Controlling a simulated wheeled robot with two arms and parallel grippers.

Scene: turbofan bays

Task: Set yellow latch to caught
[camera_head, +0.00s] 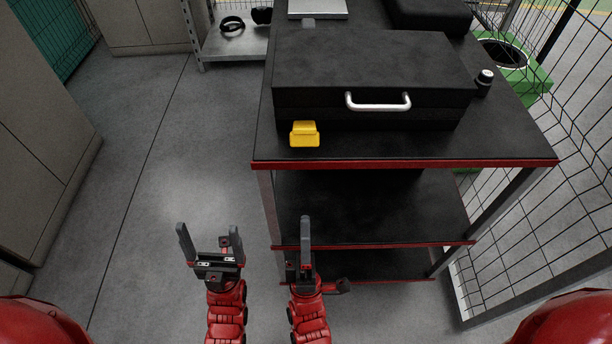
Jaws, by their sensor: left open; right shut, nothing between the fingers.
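The yellow latch (304,134) is at the front left of a closed black case (370,70) on the top of a black bench. I cannot tell from here whether it is caught. The case has a silver handle (378,103) on its front. My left gripper (209,230) is open and empty, in front of the bench and to the left, below and apart from the latch. My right gripper (305,220) is shut and empty, in front of the bench shelves, below the latch and apart from it.
The bench top (400,148) has a red front edge, with shelves (370,205) below. A small dark knob (485,80) stands right of the case. A wire mesh fence (530,220) runs along the right. Grey floor (170,150) is free at left, beside grey cabinets (40,150).

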